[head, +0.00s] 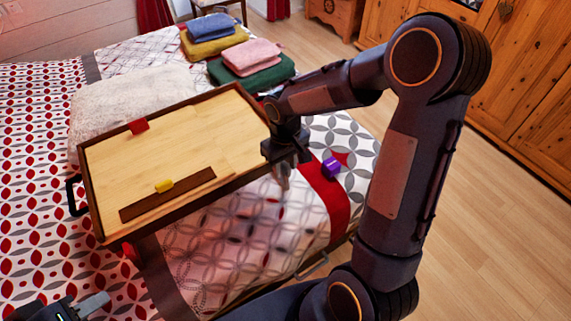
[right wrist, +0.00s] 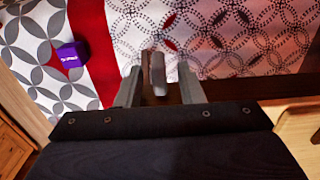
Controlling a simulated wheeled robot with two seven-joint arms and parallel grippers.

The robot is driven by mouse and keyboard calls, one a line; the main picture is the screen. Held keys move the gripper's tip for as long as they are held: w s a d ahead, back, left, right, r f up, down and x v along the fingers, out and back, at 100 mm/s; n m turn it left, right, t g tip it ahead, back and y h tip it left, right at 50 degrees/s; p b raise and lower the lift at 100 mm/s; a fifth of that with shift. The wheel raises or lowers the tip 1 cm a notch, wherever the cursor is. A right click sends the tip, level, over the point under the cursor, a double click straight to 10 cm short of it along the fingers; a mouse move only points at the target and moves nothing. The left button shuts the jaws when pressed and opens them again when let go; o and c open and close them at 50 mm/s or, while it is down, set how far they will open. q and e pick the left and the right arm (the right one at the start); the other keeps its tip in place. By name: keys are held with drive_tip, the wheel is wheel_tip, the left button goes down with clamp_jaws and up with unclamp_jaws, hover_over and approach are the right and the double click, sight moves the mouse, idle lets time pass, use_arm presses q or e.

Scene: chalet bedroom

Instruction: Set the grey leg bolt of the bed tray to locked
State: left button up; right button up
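The bed tray (head: 160,140), pale wood with a dark rim, stands on the bed. My right gripper (head: 284,178) points down at the tray's right side in the head view. In the right wrist view, my right gripper (right wrist: 160,88) has its two fingers apart. A grey piece, which looks like the leg bolt (right wrist: 158,74), shows between them with a gap on each side. Whether the bolt is locked cannot be told. My left gripper (head: 90,305) is partly in view at the bottom left, away from the tray; its opening is not clear.
A yellow block (head: 164,186) sits on a dark strip on the tray, and a red piece (head: 138,126) is at its far edge. A purple box (head: 331,167) lies on the bed right of my gripper. Folded cloths (head: 250,58) lie behind. A black handle (head: 76,196) sticks out left.

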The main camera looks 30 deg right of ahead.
sight(285, 164)
wheel_tip(285, 164, up, 8)
drive_tip(key=shift+f+p, duration=0.1)
drive_tip(key=shift+p, duration=0.2)
idle(0.3)
idle(0.4)
drive_tip(key=s+a+r+m+t+y+p, duration=0.1)
drive_tip(key=s+r, duration=0.3)
drive_tip(key=s, duration=0.5)
drive_tip(key=s+a+r+m+t+y+p, duration=0.1)
drive_tip(key=s+a+r+t+y+p, duration=0.1)
drive_tip(key=s, duration=0.7)
wheel_tip(285, 164, up, 3)
drive_tip(key=a+t, duration=0.1)
drive_tip(key=t, duration=0.1)
drive_tip(key=shift+s+m+t+y, duration=0.3)
drive_tip(key=shift+s+y, duration=0.1)
